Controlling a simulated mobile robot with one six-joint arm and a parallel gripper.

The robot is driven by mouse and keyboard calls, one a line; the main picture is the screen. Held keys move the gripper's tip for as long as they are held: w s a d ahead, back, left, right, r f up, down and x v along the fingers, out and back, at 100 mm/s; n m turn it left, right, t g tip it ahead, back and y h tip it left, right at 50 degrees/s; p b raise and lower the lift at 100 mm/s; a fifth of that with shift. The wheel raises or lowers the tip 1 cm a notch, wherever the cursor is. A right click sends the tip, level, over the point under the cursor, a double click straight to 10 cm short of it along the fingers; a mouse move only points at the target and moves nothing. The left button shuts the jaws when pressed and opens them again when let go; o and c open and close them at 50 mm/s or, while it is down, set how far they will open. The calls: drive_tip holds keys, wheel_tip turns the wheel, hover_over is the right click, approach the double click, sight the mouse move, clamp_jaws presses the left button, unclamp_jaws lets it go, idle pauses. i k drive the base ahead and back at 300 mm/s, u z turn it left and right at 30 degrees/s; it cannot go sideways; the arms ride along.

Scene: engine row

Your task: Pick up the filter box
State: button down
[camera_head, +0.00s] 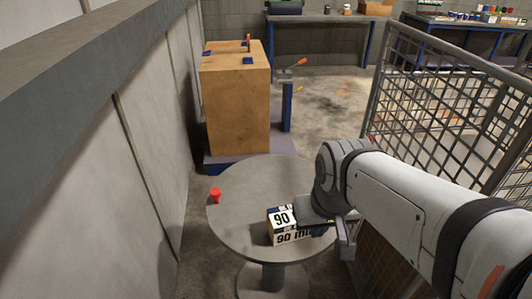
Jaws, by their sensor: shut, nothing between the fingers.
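The filter box (289,233) is a small white and dark blue carton marked "90". It stands on the round grey table (238,234), near its front right part. My arm reaches in from the right, and my gripper (322,221) is at the right side of the box, close to its top. The gripper is shut with nothing held. My arm's end hides part of the box's right side, and I cannot tell whether the gripper touches it.
A small red cup-like object (215,195) stands at the table's left edge. A wire mesh fence (450,110) is at the right and a grey wall at the left. Behind the table is a large wooden crate (236,105). Workbenches (325,18) line the back. The table's rear is clear.

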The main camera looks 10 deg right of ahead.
sight(281, 225)
drive_tip(key=i, duration=0.2)
drive_tip(key=u, duration=2.6)
drive_tip(key=i, duration=0.45)
drive_tip(key=z, duration=3.2)
